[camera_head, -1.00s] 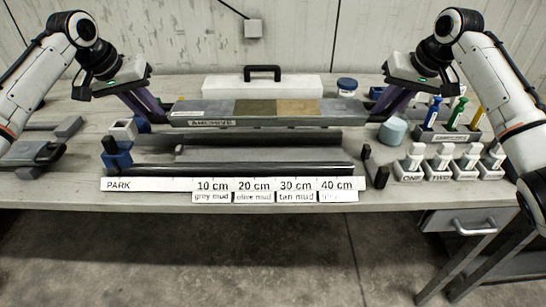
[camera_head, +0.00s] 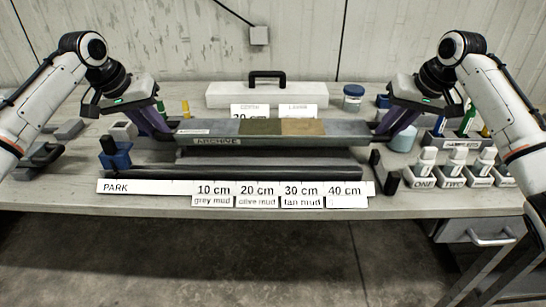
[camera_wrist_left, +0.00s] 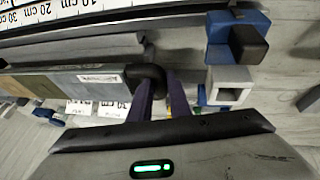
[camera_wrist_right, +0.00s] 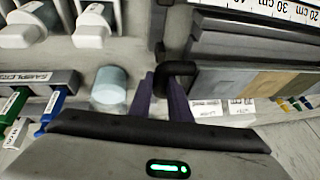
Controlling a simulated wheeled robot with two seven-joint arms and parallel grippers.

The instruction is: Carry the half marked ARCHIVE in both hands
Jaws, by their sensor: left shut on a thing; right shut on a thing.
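The half marked ARCHIVE (camera_head: 284,141) is a long grey liner half with grey, olive and tan mud sections on top. It is held level between my two grippers, above the dark rails. My left gripper (camera_head: 165,131) is shut on its left end; the left wrist view shows the purple fingers (camera_wrist_left: 160,95) at a black end handle. My right gripper (camera_head: 385,132) is shut on its right end; the right wrist view shows the fingers (camera_wrist_right: 165,92) at the other black handle. How high it hangs above the bench is hard to tell.
The PARK ruler (camera_head: 145,187) with depth cards lies along the front. A blue stop block (camera_head: 116,156) is at left. The ONE and TWO holders (camera_head: 424,181), samplers rack (camera_head: 455,142) and blue-green cylinder (camera_head: 402,140) are at right. A white case (camera_head: 220,96) and small cards stand behind.

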